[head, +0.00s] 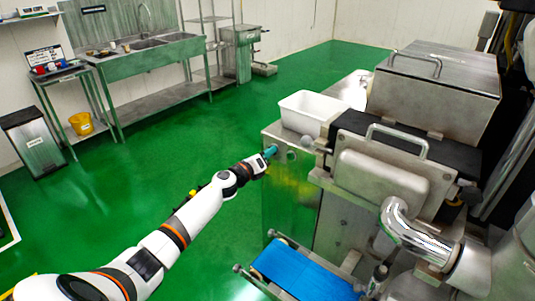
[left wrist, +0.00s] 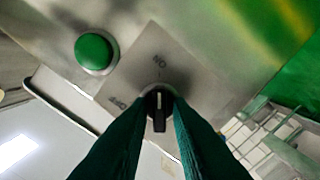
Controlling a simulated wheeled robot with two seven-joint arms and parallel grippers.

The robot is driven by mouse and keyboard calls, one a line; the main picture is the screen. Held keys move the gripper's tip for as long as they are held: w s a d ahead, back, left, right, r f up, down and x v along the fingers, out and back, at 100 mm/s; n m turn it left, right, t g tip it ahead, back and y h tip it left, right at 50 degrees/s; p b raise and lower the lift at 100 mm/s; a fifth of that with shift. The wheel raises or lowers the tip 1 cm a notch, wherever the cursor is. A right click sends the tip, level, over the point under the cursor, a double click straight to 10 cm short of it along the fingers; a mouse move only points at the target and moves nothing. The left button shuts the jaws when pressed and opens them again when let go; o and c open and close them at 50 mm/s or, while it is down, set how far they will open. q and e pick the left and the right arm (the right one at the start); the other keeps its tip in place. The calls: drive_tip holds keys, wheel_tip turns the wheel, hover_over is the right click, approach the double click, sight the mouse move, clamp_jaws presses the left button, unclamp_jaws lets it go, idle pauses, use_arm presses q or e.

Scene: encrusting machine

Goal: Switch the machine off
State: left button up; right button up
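The encrusting machine (head: 395,165) stands at the right in the head view. Its black rotary switch (left wrist: 159,104) sits on a grey plate (left wrist: 188,72) marked ON and OFF in the left wrist view. The switch's white mark points toward the ON label (left wrist: 160,61); the OFF label (left wrist: 117,103) is to the left. My left gripper (head: 270,152) is at the machine's side panel. Its teal fingers (left wrist: 160,103) stand open on either side of the switch, with the knob between them; contact is not clear. My right gripper is not in view.
A green round button (left wrist: 95,52) is near the switch plate. A white bin (head: 309,112) sits on top of the machine. A blue conveyor belt (head: 302,272) lies below.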

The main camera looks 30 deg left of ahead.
use_arm(q)
clamp_jaws()
drive_tip(key=shift+n, duration=0.3)
drive_tip(key=shift+f+n+p, duration=0.1)
drive_tip(key=shift+n+p, duration=1.65)
drive_tip(key=shift+n, duration=7.15)
